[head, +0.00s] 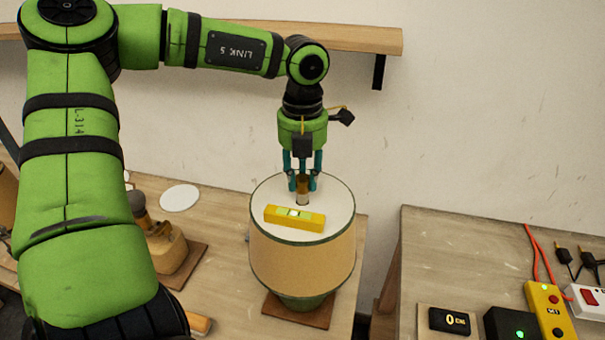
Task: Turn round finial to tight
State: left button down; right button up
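The round finial (302,187) is a small brownish-gold piece standing on top of the lampshade. The tan lampshade (303,262) has a pale top and dark green trim, and sits over a green lamp base (300,302). My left gripper (303,183) comes down from above, pointing straight down, with its teal fingers on either side of the finial. I cannot tell whether the fingers touch it. A yellow spirit level (294,217) lies on the shade's top in front of the finial. My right gripper is not in view.
A wooden wall shelf (350,38) runs behind my arm. A white disc (180,198) and a brown lamp base (165,245) stand left on the bench. The right bench (470,250) holds a yellow tester (548,308), a small display (449,320), a white power strip (588,300) and cables.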

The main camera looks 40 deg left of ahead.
pick_arm(q)
jog(key=m+b, duration=0.2)
jog(key=shift+f+b, duration=0.25)
jog(key=shift+b, duration=0.1)
jog(key=shift+m+b, duration=0.65)
jog(key=shift+m, duration=0.35)
jog(key=m+b, duration=0.1)
jog(key=m, duration=0.1)
jog(key=shift+m, duration=0.4)
jog(key=m, duration=0.2)
jog(key=shift+r+m+b, duration=0.1)
jog(key=shift+m+b, duration=0.3)
jog(key=m, duration=0.2)
jog(key=shift+m, duration=0.3)
jog(key=m, duration=0.5)
jog(key=shift+s+m, duration=0.1)
jog(key=shift+m, duration=0.2)
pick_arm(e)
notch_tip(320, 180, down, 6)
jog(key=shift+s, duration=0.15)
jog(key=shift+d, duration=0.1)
